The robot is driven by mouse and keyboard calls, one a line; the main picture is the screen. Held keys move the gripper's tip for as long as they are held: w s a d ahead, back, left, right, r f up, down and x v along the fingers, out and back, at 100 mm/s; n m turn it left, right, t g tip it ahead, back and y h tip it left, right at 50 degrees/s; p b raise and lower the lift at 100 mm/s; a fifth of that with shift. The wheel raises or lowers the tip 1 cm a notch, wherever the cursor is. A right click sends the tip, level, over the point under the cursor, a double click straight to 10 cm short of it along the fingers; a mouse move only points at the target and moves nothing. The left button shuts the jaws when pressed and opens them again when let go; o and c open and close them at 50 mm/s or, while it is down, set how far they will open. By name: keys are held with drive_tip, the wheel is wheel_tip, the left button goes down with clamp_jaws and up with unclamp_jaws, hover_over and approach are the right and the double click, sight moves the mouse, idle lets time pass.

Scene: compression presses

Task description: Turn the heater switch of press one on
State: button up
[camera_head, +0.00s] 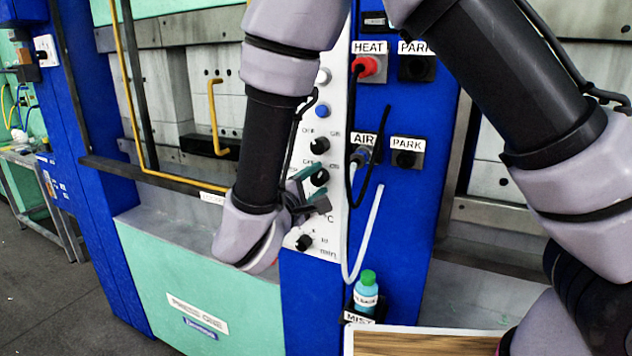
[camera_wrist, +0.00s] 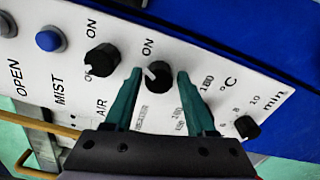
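The heater switch of press one is a black round knob (camera_wrist: 158,76) with a white pointer mark on the white control panel (camera_wrist: 215,62). In the wrist view its mark points to the left and slightly up. The ON label stands above it; the OFF side is hidden by a finger, so I cannot tell its exact setting. My gripper (camera_wrist: 158,75) is open, with one teal fingertip on each side of the knob and small gaps visible. In the head view my gripper (camera_head: 312,186) is at the panel by the same knob (camera_head: 319,178).
The air switch (camera_wrist: 102,60) sits close to the left fingertip. The minute timer knob (camera_wrist: 247,127) is to the right. The blue mist button (camera_wrist: 48,39) is farther left. A hanging grey hose (camera_head: 352,225) and a green-capped bottle (camera_head: 367,292) are right of the panel.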

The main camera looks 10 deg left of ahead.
drive_tip(key=shift+o, duration=0.3)
drive_tip(key=v, duration=1.1)
